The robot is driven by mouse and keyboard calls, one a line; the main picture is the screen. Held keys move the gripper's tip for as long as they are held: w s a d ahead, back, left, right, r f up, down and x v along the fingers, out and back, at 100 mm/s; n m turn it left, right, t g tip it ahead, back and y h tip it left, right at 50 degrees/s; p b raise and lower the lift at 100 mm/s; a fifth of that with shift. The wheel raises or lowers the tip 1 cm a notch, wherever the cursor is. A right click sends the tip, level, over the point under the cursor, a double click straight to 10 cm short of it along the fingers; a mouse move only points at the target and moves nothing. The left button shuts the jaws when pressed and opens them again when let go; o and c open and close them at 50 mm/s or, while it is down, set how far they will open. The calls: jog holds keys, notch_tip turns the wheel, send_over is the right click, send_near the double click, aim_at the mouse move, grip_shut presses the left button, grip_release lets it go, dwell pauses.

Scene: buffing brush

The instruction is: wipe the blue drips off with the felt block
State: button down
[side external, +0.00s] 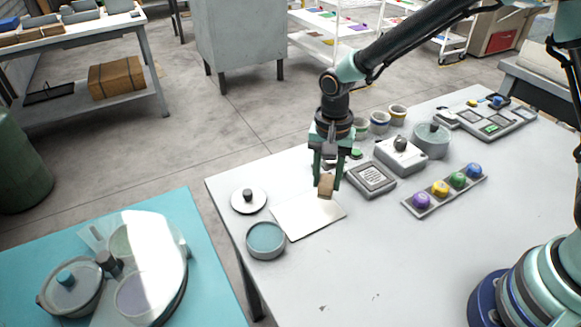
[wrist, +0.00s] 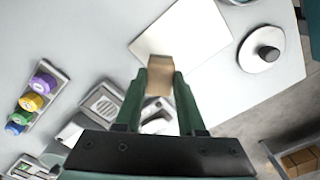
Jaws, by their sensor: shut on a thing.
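My gripper (side external: 328,178) is shut on a tan felt block (side external: 326,186), held near the far right edge of a white plate (side external: 305,214) on the table. The wrist view shows the felt block (wrist: 159,77) between the two green fingers, beside or over the edge of the white plate (wrist: 185,35). I cannot tell whether the block touches the plate. No blue drips can be made out on the plate's visible surface; part of it is hidden behind the block and gripper.
A teal-filled round dish (side external: 266,240) and a lidded white disc (side external: 248,199) stand left of the plate. A grey framed block (side external: 371,179) and a tray of coloured knobs (side external: 444,191) stand right. The table's front middle (side external: 400,270) is clear.

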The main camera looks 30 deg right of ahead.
jog(key=shift+r, duration=2.15)
